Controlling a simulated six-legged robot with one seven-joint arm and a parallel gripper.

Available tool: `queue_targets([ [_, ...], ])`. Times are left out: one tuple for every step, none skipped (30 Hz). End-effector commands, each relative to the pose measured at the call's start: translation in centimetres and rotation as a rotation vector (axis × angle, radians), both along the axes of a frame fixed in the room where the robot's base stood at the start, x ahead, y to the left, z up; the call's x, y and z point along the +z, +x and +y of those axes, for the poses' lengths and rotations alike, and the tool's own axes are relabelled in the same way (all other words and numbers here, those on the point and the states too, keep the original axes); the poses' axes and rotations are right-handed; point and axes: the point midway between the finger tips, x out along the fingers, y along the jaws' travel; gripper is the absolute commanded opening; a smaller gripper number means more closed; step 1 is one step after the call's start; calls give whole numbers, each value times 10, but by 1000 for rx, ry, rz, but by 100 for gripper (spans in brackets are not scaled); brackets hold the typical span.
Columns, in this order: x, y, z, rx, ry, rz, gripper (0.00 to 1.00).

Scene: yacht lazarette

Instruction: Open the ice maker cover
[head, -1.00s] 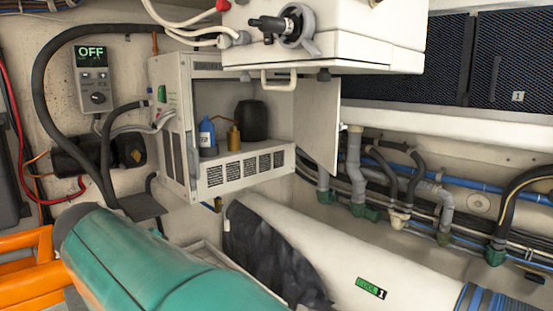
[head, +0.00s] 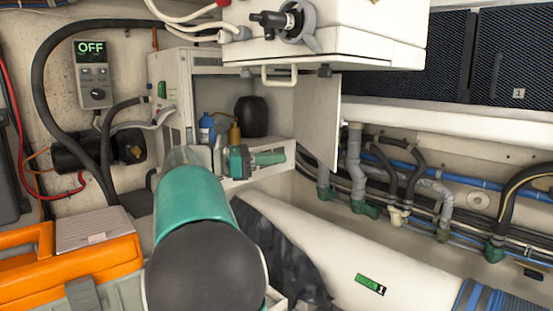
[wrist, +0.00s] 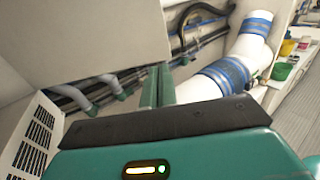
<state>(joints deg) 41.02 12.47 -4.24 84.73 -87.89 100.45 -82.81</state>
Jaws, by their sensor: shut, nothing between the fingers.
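A white vented box (head: 170,75), which I take to be the ice maker, stands at centre left in the head view with its front open. A blue bottle, a brass-coloured bottle and a dark round vessel show inside. A flat white panel (head: 318,118), apparently its cover, stands swung out at the right of the opening. It fills the upper left of the wrist view (wrist: 80,40). My gripper (head: 272,157) is at the lower front of the opening, left of the panel. Its green fingers (wrist: 158,86) are together and empty. Contact with the panel cannot be told.
A white unit with a handle (head: 279,78) overhangs the box. A white cylinder (head: 330,245) lies below right, with pipes and hoses behind it. A control box (head: 93,75) on the left wall reads OFF. An orange case (head: 85,258) is at lower left.

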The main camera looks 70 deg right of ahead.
Motion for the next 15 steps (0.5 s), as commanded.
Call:
queue_targets([
  [0, -10, -6, -5, -1, -1, 0],
  [0, -15, -9, -4, -1, -1, 0],
  [0, -22, -13, -4, 0, -1, 0],
  [0, -27, -16, -5, 0, -1, 0],
  [0, -31, -20, -4, 0, -1, 0],
  [0, -38, -24, -4, 0, -1, 0],
  [0, -43, -27, -4, 0, -1, 0],
  [0, -48, -31, -4, 0, -2, 0],
  [0, -54, -36, -4, 0, -2, 0],
  [0, -59, -39, -3, 0, -2, 0],
  [0, -64, -42, -3, 0, -2, 0],
  [0, -70, -46, -4, 0, -2, 0],
  [0, -74, -49, -3, 0, -2, 0],
  [0, -77, -51, -3, 0, -2, 0],
  [0, -82, -55, -3, 0, -2, 0],
])
